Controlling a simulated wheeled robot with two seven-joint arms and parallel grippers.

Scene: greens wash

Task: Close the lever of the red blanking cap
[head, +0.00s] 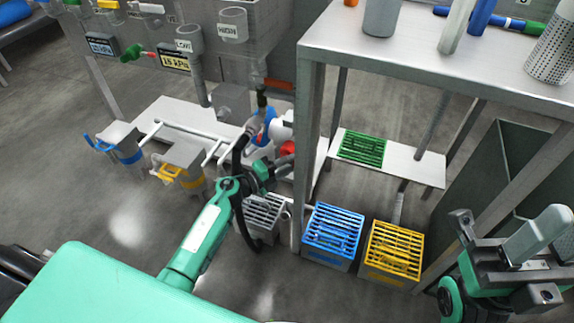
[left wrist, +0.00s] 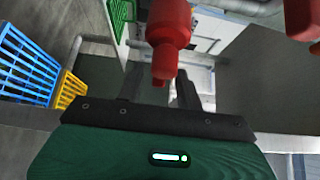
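In the head view a red part (head: 287,148) shows beside my left gripper (head: 262,170), partly hidden at the table leg; I cannot tell a cap from its lever there. In the left wrist view a red rod-like piece (left wrist: 168,35) with a narrower lower end reaches down between the two dark fingers of my left gripper (left wrist: 160,90). Gaps show on both sides of it, so the fingers look open around it. Another red piece (left wrist: 300,18) is at the top right edge. My right gripper (head: 505,260) is at the lower right of the head view, away from the red part.
A metal table (head: 430,65) with its leg stands close to my left gripper. Grey, blue (head: 333,235) and yellow (head: 393,252) crates stand on the floor below. A green grate (head: 362,148) lies on the low shelf. White pipes (head: 190,138) run at left.

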